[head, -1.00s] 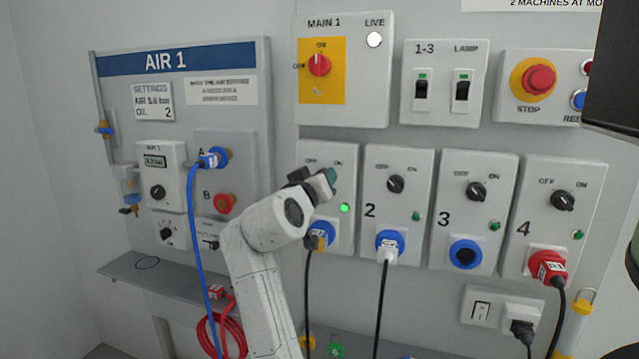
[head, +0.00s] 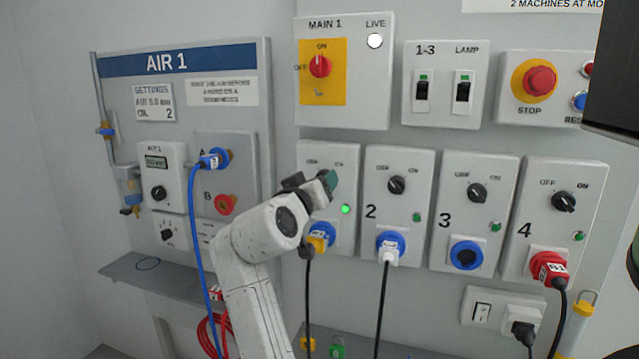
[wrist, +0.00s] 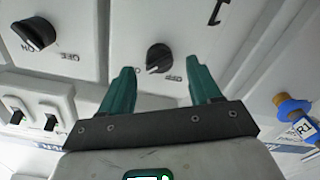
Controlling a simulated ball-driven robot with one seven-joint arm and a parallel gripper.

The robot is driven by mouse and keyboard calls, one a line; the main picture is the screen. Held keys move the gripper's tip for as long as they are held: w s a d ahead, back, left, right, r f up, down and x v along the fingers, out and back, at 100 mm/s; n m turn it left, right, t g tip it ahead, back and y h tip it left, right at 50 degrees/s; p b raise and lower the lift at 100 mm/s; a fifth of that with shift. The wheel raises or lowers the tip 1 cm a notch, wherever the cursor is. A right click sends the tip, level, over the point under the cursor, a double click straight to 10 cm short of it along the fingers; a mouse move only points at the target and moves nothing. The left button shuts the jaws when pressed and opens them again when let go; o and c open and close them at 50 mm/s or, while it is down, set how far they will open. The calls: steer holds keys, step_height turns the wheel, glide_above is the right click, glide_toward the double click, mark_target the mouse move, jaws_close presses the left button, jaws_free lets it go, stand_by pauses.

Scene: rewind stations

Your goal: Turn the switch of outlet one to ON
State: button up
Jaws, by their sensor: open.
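The outlet one panel (head: 342,228) is a pale box with a lit green lamp (head: 345,209) and a blue socket below. In the head view, my gripper (head: 328,182) covers its switch. In the wrist view, the switch (wrist: 159,58) is a black round knob, seen upside down between and beyond my two teal fingers. A light mark on the knob lies at its lower left, on the side of the partly hidden ON lettering; OFF is at its lower right. My gripper is open and empty, and a gap shows between each finger and the knob.
Outlet two (head: 398,215), outlet three (head: 468,220) and outlet four (head: 550,228) stand to the right with their own knobs. The MAIN 1 box (head: 343,105) is just above. A blue hose (head: 192,250) hangs left of my arm. Cables hang below the sockets.

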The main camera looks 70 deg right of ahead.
steer(key=a, duration=0.8)
steer(key=shift+s, duration=0.35)
